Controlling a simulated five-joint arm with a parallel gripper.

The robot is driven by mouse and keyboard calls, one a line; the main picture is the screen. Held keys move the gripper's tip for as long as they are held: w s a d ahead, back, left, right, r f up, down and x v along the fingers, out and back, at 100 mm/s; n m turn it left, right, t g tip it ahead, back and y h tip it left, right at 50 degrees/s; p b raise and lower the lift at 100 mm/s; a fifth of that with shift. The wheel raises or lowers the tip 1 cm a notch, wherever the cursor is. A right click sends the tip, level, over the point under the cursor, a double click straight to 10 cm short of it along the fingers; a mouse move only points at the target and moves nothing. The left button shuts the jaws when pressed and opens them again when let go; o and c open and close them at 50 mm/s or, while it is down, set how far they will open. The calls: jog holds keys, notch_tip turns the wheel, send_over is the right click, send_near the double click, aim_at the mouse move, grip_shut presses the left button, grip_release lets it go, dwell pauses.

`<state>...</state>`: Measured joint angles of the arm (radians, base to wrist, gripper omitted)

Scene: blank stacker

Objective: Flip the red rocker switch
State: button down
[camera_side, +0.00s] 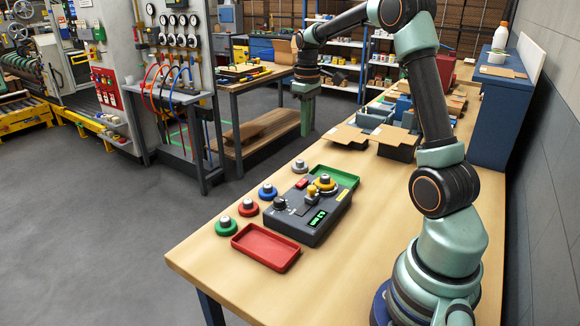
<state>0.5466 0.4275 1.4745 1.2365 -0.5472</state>
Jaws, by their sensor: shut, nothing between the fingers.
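The red rocker switch (301,183) is a small red piece at the back left of a dark grey control box (318,233) on the wooden bench. Which way it is tilted is too small to tell. My gripper (307,128) points down, shut and empty, well above the box and behind it in the picture. It is apart from the switch and touches nothing that I can see.
The box carries a black knob (280,203), a yellow-topped lever (312,191), a yellow-ringed button (326,182) and a green display (317,218). Loose round buttons line its left side. A red tray (265,247) and green tray (348,179) flank it. Open cartons (397,143) stand behind.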

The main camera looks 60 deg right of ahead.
aim_at(304, 180)
notch_tip(304, 180, down, 14)
jog(key=shift+f, duration=0.1)
dwell(0.5)
jog(key=shift+f, duration=0.15)
dwell(0.4)
